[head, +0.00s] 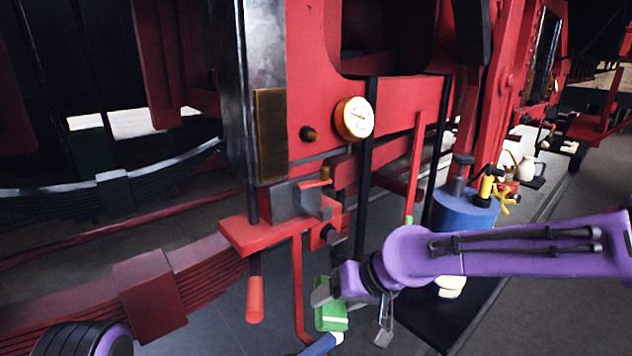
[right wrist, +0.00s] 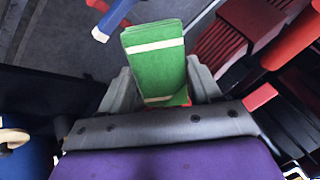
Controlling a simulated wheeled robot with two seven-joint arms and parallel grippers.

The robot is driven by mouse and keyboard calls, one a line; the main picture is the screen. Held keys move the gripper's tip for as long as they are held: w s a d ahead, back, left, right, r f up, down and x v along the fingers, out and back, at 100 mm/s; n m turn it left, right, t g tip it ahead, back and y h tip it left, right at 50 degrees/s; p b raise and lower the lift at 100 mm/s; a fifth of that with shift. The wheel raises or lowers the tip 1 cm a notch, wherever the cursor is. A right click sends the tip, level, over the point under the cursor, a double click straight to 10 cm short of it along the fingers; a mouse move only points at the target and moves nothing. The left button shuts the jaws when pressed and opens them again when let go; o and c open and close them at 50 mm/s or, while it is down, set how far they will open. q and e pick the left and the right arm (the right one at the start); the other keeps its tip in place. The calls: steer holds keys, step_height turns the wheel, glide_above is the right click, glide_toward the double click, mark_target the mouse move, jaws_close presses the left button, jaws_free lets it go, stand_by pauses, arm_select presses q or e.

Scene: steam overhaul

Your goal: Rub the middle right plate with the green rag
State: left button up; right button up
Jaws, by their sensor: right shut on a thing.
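The green rag (head: 331,318) hangs low in the head view, folded, with a pale stripe. My right gripper (head: 352,314) is shut on it. In the right wrist view the rag (right wrist: 155,55) sticks out beyond the fingers of the gripper (right wrist: 162,78), with two pale stripes. A tarnished brass plate (head: 270,135) is upright on the red and dark frame, up and left of the rag and well apart from it. It is the only such plate I see; I cannot tell whether it is the middle right one. My left gripper is out of view.
A round gauge (head: 355,118) and a dark knob (head: 309,134) sit right of the plate. A red bracket (head: 265,235) juts out below it. A blue drum (head: 465,210) and a yellow tool (head: 488,188) stand behind my right arm. Grey floor is open at lower right.

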steer(key=s+a+r+t+y+p, duration=0.2)
steer(key=a+r+t+y, duration=0.2)
steer(key=r, duration=0.6)
step_height(320, 180, up, 7)
steer(key=m+t, duration=0.2)
steer(key=t, duration=0.2)
glide_above(319, 313)
steer(key=shift+m+t+y, duration=0.3)
steer(key=shift+m+t, duration=0.1)
steer(key=shift+t, duration=0.5)
steer(key=w+a, duration=0.1)
steer(key=w, duration=0.1)
steer(key=w+a+r, duration=0.1)
steer(key=w, duration=0.2)
steer(key=w+a+r+p, duration=0.1)
steer(key=w, duration=0.2)
steer(key=shift+w+r, duration=0.15)
steer(key=shift+r, duration=0.05)
steer(key=shift+a, duration=0.1)
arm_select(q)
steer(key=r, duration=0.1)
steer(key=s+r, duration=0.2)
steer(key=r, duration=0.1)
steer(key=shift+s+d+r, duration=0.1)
arm_select(e)
steer(key=shift+r, duration=0.15)
